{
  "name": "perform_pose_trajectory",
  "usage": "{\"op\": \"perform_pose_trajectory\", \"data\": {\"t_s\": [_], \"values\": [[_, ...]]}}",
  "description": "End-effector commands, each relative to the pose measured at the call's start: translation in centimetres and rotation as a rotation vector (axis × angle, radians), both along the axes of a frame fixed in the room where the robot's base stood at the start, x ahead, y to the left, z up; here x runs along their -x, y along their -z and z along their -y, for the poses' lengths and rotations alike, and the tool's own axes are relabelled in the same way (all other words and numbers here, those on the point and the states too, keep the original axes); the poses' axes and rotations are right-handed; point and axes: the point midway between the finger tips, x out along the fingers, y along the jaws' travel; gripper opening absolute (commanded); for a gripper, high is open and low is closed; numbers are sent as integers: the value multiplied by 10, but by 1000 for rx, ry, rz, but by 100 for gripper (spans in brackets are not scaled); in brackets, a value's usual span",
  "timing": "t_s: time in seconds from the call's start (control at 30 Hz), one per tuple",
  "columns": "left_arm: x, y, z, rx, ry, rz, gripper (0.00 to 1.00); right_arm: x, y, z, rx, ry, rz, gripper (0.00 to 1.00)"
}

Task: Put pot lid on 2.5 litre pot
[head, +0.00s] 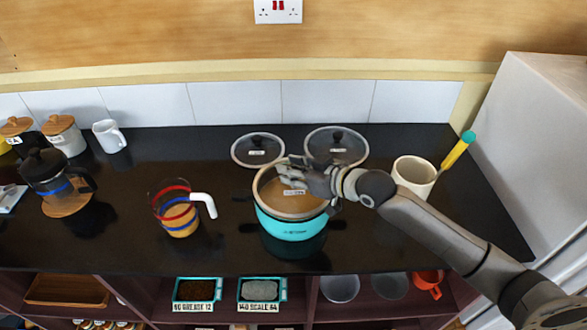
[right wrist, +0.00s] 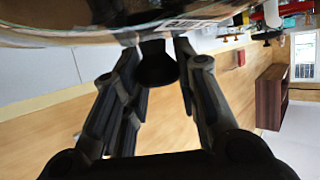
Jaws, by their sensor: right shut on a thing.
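A turquoise pot (head: 290,228) stands on the black counter, right of centre. A glass pot lid with a pale rim and a label (head: 280,205) covers its opening in the head view. I cannot tell whether the lid rests on the rim or hangs just above it. My right gripper (head: 292,174) is over the lid and shut on its black knob. In the right wrist view the knob (right wrist: 158,65) is between the fingers, with the lid (right wrist: 110,28) across the top. My left gripper is not in view.
Two other glass lids (head: 241,160) (head: 350,158) lie behind the pot. A white crock (head: 414,178) is to the right, near my right arm. The counter is clear between jug and pot.

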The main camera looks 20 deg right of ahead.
Motion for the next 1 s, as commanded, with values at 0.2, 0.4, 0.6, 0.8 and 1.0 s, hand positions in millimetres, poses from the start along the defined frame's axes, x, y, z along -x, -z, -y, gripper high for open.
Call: {"op": "perform_pose_trajectory", "data": {"t_s": [0.2, 0.4, 0.6, 0.8, 1.0], "values": [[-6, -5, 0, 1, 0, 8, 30, 0, -2, 0, -2, 0, 3, 0], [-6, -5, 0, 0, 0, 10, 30, 0, -1, 0, -1, 0, 3, 0], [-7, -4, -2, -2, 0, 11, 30, 0, 0, 0, -2, 0, 3, 0], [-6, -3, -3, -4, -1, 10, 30, 0, 4, 0, -1, 0, 2, 0], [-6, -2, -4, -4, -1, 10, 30, 0, 8, 0, -1, 0, 1, 0]]}}
